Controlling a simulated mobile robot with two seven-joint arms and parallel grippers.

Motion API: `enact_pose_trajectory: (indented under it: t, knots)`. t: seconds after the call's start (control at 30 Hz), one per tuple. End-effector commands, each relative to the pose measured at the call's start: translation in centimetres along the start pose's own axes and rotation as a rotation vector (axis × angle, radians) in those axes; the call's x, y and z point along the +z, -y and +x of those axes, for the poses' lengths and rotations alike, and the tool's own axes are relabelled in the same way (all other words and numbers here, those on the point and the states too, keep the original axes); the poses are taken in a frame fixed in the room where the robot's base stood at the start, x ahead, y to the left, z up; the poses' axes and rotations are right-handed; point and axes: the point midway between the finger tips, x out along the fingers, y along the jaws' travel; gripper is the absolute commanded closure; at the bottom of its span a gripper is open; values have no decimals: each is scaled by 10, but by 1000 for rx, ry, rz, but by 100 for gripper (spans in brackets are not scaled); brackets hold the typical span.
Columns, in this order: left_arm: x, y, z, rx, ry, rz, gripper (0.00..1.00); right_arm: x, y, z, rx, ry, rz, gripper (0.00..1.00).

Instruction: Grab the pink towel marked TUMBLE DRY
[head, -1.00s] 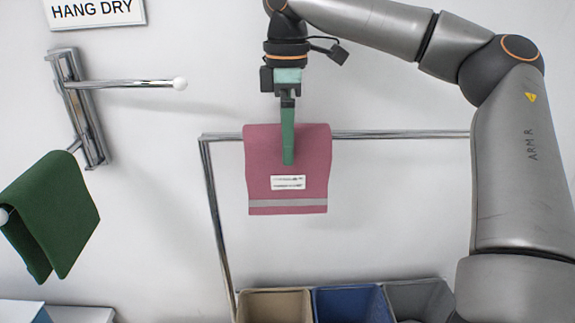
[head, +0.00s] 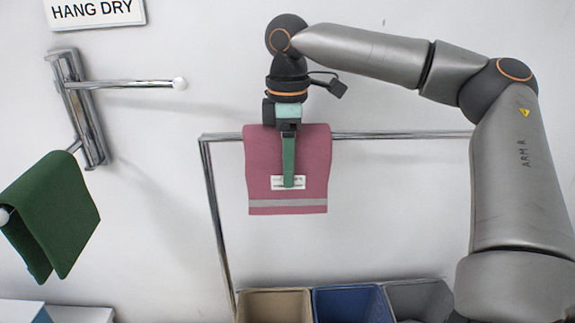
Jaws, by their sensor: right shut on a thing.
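The pink towel (head: 260,165) hangs folded over a chrome rail (head: 400,134) in the head view. It has a grey stripe near its lower edge and a white label (head: 301,183), whose print is too small to read and partly hidden by my finger. My right gripper (head: 288,184) comes down from above, its green finger lying over the front of the towel with the tip at the label. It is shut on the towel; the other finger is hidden. The towel still hangs on the rail. My left gripper is not in view.
A green towel (head: 55,215) hangs on a peg at the left. An empty chrome arm (head: 130,84) sticks out below a HANG DRY sign (head: 95,10). Tan (head: 275,305), blue (head: 350,305) and grey (head: 418,300) bins stand below the rail.

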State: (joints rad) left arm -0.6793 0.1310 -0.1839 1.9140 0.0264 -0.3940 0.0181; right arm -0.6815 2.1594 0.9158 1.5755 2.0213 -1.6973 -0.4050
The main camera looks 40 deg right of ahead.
Motion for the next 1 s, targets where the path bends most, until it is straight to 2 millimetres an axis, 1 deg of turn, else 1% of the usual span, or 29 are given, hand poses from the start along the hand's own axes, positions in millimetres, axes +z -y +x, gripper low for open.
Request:
enact_pose_trajectory:
  t: [0.03, 0.07, 0.53, 0.83, 1.0]
  knots:
    - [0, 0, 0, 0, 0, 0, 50, 0, 0, 0, 1, 0, 0, 44]
    - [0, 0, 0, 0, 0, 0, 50, 0, 0, 0, 1, 0, 0, 47]
    - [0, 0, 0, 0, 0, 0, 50, 0, 0, 0, 1, 0, 0, 100]
    - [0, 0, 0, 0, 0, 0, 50, 0, 0, -2, 2, -1, 0, 100]
    - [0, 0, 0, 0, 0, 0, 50, -1, -1, -11, 4, -1, -1, 100]
